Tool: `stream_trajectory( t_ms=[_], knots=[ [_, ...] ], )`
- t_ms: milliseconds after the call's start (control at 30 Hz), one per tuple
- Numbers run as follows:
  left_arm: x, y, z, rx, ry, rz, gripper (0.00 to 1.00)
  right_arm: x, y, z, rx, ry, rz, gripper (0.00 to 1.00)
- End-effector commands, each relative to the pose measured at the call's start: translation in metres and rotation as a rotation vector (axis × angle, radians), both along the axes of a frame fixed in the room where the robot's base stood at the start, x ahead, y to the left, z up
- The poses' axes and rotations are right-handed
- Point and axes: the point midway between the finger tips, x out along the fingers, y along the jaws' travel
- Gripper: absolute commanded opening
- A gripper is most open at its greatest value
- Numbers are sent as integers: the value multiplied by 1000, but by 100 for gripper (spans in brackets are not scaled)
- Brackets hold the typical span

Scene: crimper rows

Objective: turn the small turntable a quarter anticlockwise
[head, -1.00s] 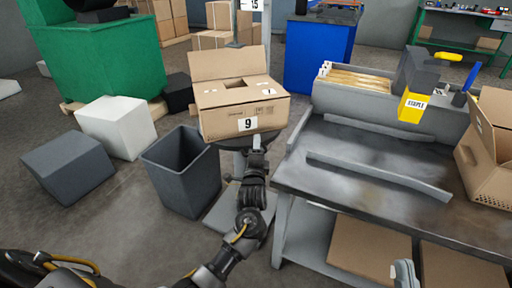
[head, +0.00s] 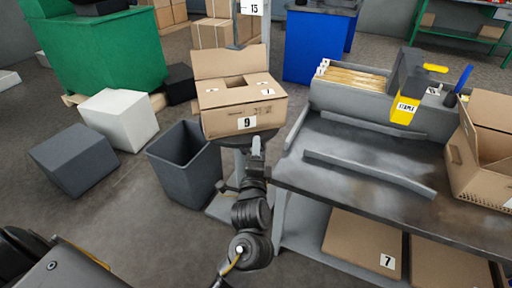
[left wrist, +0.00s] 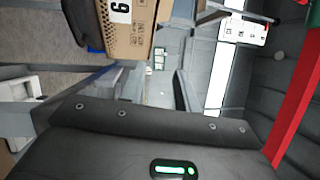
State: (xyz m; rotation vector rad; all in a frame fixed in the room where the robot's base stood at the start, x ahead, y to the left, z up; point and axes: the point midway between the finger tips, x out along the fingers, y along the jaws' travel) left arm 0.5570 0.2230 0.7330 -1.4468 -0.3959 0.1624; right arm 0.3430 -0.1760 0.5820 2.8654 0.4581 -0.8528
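The small turntable (head: 232,143) is a dark round plate on a grey stand. Most of its top is hidden under an open cardboard box (head: 215,124) labelled 9. My left gripper (head: 257,146) is at the turntable's near right edge, just below the box's front. Its light fingertip looks close to the rim, but I cannot tell whether it touches. The spacing of its fingers does not show clearly. In the left wrist view the box (left wrist: 134,37) appears sideways at the top, beside the turntable's dark edge (left wrist: 84,25). My right gripper is not in view.
A grey bin (head: 185,165) stands left of the turntable stand. A metal workbench (head: 350,165) with raised rails is close on the right, with an open carton (head: 462,165) on it. White (head: 118,118) and grey (head: 75,160) blocks lie on the floor at left.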

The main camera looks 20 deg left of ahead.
Motion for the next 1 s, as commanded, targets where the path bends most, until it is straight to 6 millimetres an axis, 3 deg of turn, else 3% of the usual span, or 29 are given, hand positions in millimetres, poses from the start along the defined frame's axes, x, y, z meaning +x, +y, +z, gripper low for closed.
stream_trajectory(
  t_ms=[400,567,633,767,1000],
  knots=[
    [-4,-2,1,-2,2,-1,31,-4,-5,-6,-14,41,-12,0],
    [-8,-3,-6,-54,4,-38,10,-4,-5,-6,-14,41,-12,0],
    [-14,-4,-16,-139,7,-89,1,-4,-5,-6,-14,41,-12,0],
    [-37,-13,-45,-413,48,-235,0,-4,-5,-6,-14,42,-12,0],
    [-115,-35,-107,-1054,282,-361,0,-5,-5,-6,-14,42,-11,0]
  ],
)
